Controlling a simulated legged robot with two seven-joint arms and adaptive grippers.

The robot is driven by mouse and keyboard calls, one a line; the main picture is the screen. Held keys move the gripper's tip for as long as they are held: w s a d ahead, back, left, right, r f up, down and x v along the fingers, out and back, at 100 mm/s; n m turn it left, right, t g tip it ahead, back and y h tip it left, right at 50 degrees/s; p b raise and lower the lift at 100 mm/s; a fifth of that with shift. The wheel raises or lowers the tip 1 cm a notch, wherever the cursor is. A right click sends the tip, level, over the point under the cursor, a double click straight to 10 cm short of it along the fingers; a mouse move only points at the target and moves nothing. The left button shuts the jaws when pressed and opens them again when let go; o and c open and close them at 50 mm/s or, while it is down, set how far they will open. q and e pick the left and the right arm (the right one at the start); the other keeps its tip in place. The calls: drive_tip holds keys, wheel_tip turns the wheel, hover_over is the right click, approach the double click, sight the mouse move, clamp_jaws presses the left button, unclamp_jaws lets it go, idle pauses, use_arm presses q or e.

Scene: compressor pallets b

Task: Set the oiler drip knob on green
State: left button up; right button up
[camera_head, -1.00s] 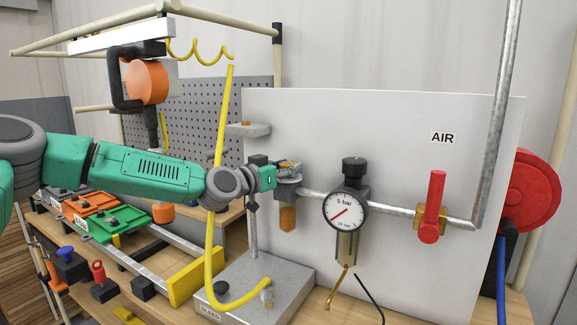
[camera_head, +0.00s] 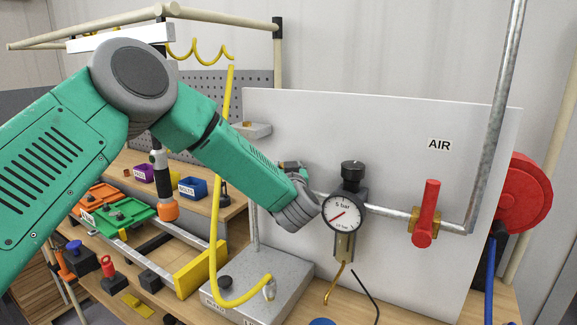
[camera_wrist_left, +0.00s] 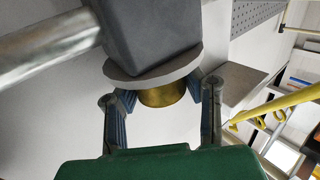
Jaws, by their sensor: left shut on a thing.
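The oiler shows in the left wrist view as a grey block (camera_wrist_left: 150,35) with a flat grey disc (camera_wrist_left: 155,77) and a short brass-coloured knob (camera_wrist_left: 162,97) against the disc. My left gripper (camera_wrist_left: 160,102) is shut on the knob, with a blue-padded finger on either side. No green mark shows on the knob. In the head view my left wrist (camera_head: 297,207) hides most of the oiler, including its amber bowl. My right gripper is in no view.
The gauge (camera_head: 344,212) stands close to the right of my wrist. A red valve handle (camera_head: 428,212) sits further right on the pipe (camera_head: 389,210). The yellow hose (camera_head: 214,235) hangs just left. A small shelf (camera_head: 257,130) juts out behind.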

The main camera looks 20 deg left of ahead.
use_arm(q)
drive_tip(key=shift+n+g+y, duration=0.9)
drive_tip(key=shift+y, duration=0.4)
drive_tip(key=o, duration=1.2)
drive_tip(key=v, duration=1.2)
drive_tip(key=shift+d+f, duration=0.1)
drive_tip(key=shift+f, duration=0.05)
